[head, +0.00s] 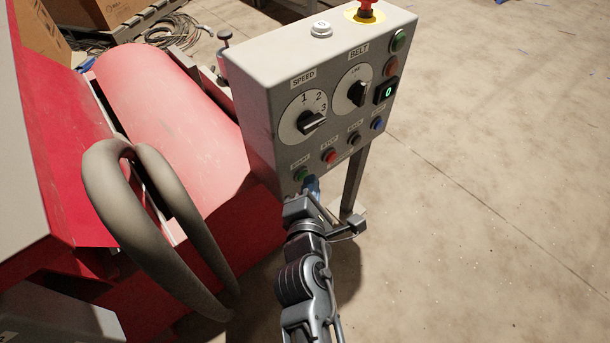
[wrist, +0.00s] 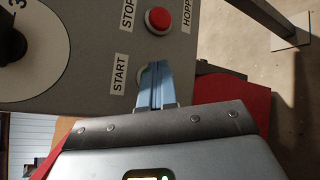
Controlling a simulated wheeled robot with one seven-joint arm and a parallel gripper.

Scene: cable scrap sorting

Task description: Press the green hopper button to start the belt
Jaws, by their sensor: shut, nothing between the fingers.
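The grey control panel (head: 255,110) stands at upper centre in the head view. Its green button (head: 299,174) sits at the lower left under a START label, beside the red STOP button (head: 329,157). In the wrist view, the fingertips (wrist: 156,66) cover most of the green button, with a green sliver (wrist: 143,72) showing. I cannot tell whether they touch it.
The red machine (head: 185,110) and a thick grey hose (head: 105,190) are at left. Floor at right is clear.

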